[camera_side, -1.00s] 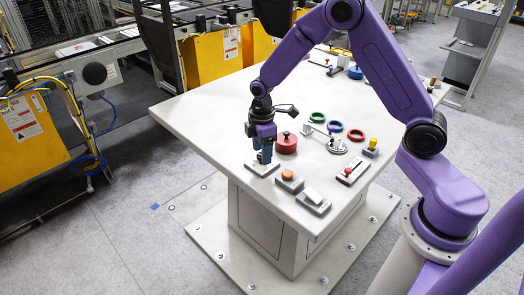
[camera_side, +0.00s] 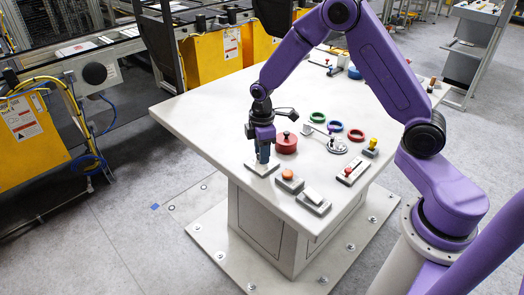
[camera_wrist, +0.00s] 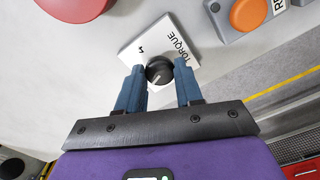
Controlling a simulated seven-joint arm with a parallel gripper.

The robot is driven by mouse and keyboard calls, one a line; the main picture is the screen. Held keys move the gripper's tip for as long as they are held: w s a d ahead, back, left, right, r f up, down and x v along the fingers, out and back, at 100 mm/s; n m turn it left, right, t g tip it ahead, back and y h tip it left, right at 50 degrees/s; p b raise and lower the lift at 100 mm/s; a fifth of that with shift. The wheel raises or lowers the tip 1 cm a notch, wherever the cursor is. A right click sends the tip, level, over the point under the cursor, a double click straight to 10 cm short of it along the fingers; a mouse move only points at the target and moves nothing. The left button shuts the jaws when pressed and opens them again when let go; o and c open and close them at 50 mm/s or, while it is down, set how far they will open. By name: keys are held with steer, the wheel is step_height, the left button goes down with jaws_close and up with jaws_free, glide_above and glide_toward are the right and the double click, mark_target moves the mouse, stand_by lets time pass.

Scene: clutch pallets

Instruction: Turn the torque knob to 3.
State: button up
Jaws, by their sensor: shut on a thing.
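The torque knob (camera_wrist: 157,72) is black and round with a pale pointer line. It sits on a white plate (camera_wrist: 134,50) lettered TORQUE, with one small digit that I cannot read surely. In the wrist view, the blue fingers of my gripper (camera_wrist: 159,80) stand on both sides of the knob and are shut on it. In the side view, my gripper (camera_side: 264,157) points down at the plate (camera_side: 257,170) near the table's front left edge. The fingers hide the knob there.
An orange button (camera_side: 288,174) on a grey box stands just right of the plate, with a white rocker switch (camera_side: 313,195) beyond it. A red round knob (camera_side: 287,144) stands behind. Coloured rings and a red-tipped lever (camera_side: 350,172) lie farther right. The table's left part is clear.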

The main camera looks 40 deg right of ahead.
steer(key=m, duration=0.4)
steer(key=shift+m, duration=2.2)
steer(key=o, duration=1)
steer(key=shift+o, duration=0.2)
step_height(320, 180, up, 18)
steer(key=shift+f, duration=0.25)
